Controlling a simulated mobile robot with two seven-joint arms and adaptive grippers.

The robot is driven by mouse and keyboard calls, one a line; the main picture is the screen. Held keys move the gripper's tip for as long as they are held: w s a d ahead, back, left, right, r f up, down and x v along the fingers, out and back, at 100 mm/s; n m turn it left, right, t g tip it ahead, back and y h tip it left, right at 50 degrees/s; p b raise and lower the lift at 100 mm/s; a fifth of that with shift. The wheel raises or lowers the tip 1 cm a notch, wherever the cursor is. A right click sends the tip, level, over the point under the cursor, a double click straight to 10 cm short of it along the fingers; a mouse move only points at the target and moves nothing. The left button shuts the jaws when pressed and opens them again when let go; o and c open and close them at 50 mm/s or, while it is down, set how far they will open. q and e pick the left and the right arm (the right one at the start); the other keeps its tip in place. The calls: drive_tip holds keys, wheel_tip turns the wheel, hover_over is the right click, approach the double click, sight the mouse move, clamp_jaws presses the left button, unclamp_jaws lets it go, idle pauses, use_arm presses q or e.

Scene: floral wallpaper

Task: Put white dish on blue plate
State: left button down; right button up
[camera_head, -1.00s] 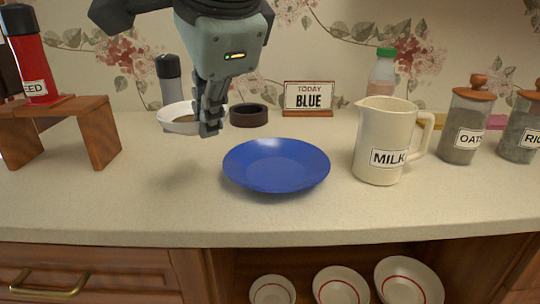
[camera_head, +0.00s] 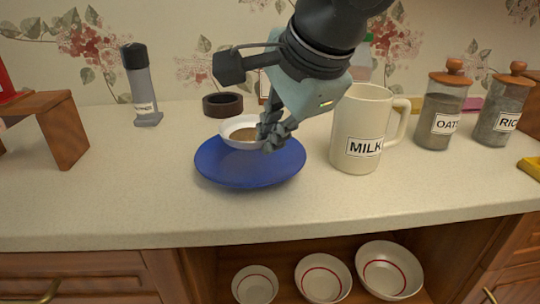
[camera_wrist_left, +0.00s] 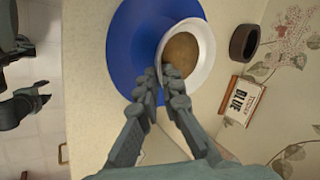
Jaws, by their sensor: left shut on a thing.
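The white dish (camera_head: 229,127) has a brown inside and is over the far part of the blue plate (camera_head: 232,175) in the head view. My left gripper (camera_head: 268,141) is shut on the right side of the dish's rim. In the left wrist view the left gripper (camera_wrist_left: 160,82) pinches the rim of the white dish (camera_wrist_left: 203,60), which overlaps the blue plate (camera_wrist_left: 128,42). I cannot tell whether the dish touches the plate.
A cream MILK jug (camera_head: 349,120) stands close to the plate's right. Oats (camera_head: 440,110) and rice (camera_head: 500,112) jars are farther right. A dark ring-shaped bowl (camera_head: 222,104) is behind the plate, a grey bottle (camera_head: 142,90) back left. The counter in front is clear.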

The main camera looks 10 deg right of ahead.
use_arm(q)
drive_tip(key=shift+f, duration=1.95)
drive_tip(key=shift+f, duration=0.15)
drive_tip(key=c, duration=2)
unclamp_jaws()
